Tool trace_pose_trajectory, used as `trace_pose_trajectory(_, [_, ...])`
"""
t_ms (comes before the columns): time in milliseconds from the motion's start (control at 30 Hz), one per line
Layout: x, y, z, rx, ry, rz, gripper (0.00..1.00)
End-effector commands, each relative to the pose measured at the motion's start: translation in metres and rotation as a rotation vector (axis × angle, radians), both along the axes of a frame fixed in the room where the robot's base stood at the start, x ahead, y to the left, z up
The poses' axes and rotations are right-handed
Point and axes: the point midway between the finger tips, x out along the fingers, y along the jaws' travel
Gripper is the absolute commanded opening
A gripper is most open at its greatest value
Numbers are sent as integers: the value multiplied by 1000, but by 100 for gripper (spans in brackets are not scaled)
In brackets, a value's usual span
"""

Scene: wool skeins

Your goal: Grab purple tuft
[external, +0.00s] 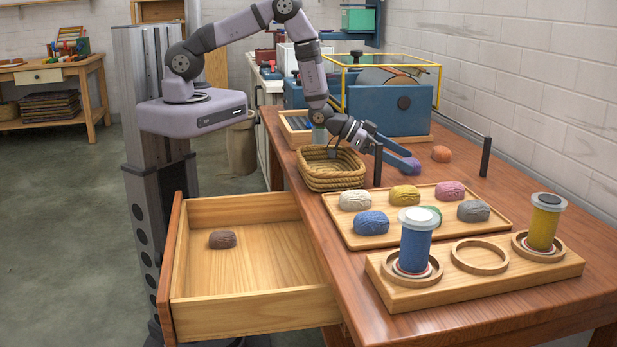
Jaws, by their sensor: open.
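My gripper (371,138) is open, over the table behind the tray and near the rope basket.
The tray also holds cream (355,200), blue (371,223) and partly hidden green (429,214) skeins. A rope basket (331,180), dark posts (486,157) and a blue drum machine (390,112) stand nearby. A spool rack (468,286) is in front; an open drawer (250,262) holds a brown skein (222,239).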

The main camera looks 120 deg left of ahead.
Motion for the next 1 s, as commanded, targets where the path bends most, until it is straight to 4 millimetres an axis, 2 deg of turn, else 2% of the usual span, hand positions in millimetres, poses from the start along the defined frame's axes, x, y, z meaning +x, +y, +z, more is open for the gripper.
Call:
trace_pose_trajectory(300, [24, 9, -11, 0, 0, -1, 81])
trace_pose_trajectory(633, [26, 10, -12, 0, 0, -1, 81])
trace_pose_trajectory(800, [26, 10, -12, 0, 0, -1, 40])
trace_pose_trajectory(1000, [26, 10, -12, 0, 0, -1, 39])
